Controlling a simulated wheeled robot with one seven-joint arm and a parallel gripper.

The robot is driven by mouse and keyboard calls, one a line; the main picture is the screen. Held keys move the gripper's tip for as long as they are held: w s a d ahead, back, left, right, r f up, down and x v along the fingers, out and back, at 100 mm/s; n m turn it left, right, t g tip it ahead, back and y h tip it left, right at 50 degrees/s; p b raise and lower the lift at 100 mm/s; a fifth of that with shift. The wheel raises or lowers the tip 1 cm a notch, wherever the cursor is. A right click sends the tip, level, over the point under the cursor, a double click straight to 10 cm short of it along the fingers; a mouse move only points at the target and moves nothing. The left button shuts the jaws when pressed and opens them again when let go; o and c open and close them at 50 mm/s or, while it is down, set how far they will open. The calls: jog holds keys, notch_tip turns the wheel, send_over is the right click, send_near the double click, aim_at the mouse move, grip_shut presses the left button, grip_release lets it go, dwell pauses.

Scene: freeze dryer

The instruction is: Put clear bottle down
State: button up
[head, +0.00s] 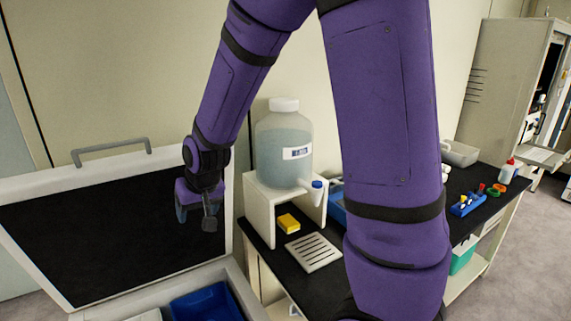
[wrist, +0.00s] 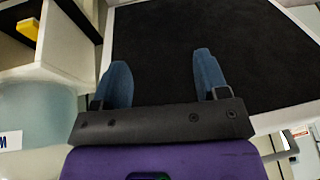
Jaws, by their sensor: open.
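A large clear bottle (head: 283,148) with a white cap, a label and a blue-handled tap stands upright on a white stand (head: 262,217). Part of its body also shows at the left edge of the wrist view (wrist: 38,112). I cannot tell if this is the clear bottle of the task; no other clear bottle is plain to see. My gripper (head: 196,216) hangs left of the stand, in front of the dark lid panel, apart from the bottle. In the wrist view its two blue fingers (wrist: 161,70) are spread with nothing between them.
An open lid (head: 120,235) with a black inner face and grey handle stands at the left, above a box holding a blue bin (head: 208,304). A yellow block (head: 288,223) and slotted tray (head: 313,253) lie on the black bench. A red-capped bottle (head: 508,173) stands far right.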

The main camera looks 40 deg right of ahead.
jog(key=s+d+r, duration=0.2)
jog(key=s+r, duration=0.7)
jog(key=s, duration=0.3)
jog(key=s+d+r+n, duration=0.1)
jog(key=s+d+r, duration=0.2)
jog(key=s+r, duration=0.6)
jog(key=s, duration=0.3)
jog(key=shift+s+d+h, duration=0.2)
jog(key=shift+s+h, duration=0.1)
jog(key=shift+h, duration=0.1)
jog(key=shift+r, duration=0.1)
